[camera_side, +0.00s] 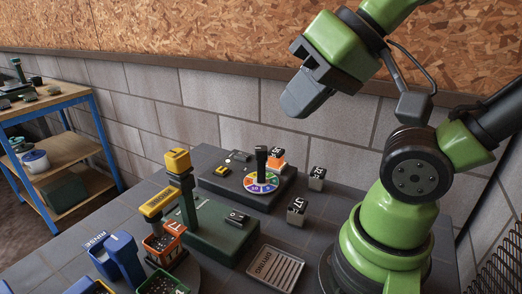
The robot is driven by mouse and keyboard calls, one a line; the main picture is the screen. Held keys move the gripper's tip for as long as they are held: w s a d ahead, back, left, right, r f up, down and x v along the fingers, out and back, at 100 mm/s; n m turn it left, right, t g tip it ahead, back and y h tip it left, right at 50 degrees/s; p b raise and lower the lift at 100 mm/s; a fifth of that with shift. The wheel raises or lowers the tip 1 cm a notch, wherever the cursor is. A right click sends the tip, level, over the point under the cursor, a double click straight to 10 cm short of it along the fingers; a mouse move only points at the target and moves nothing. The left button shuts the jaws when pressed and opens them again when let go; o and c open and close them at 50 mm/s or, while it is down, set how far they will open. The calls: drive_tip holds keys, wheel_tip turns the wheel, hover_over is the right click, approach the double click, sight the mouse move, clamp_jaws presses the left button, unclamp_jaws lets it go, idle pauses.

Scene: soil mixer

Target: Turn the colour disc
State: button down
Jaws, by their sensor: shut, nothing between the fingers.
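The colour disc (262,182) is a flat wheel of several coloured segments on a dark grey base box (226,184) in the middle of the table. A dark upright post (261,158) stands at the disc's back edge, with an orange and white block (277,157) just behind it to the right. My gripper (296,104) is above and to the right of the disc in the picture, well clear of it. It points down to the left. Its fingers are together and nothing is held.
A dark green machine with a yellow-topped column (178,160) stands left of the disc. Two small labelled cubes (297,209) (317,177) sit to the right. A slotted tray (271,269) lies in front. Blue bins (120,258) and an orange basket (162,246) are at front left.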

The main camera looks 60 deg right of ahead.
drive_tip(key=c, duration=1.8)
unclamp_jaws()
drive_tip(key=shift+c, duration=0.2)
drive_tip(key=o, duration=0.4)
drive_tip(key=shift+c, duration=0.2)
drive_tip(key=o, duration=0.7)
drive_tip(key=shift+w+d+n+g, duration=0.15)
drive_tip(key=shift+w+d+n, duration=0.15)
drive_tip(key=shift+w, duration=0.3)
drive_tip(key=shift+w+d+n+g, duration=0.2)
drive_tip(key=shift+w+d, duration=0.1)
drive_tip(key=shift+w, duration=0.25)
drive_tip(key=n+g, duration=0.3)
drive_tip(key=n, duration=0.6)
approach(263, 148)
drive_tip(key=x, duration=0.9)
drive_tip(key=shift+w+a+f, duration=0.15)
drive_tip(key=shift+f, duration=0.2)
drive_tip(key=c, duration=0.9)
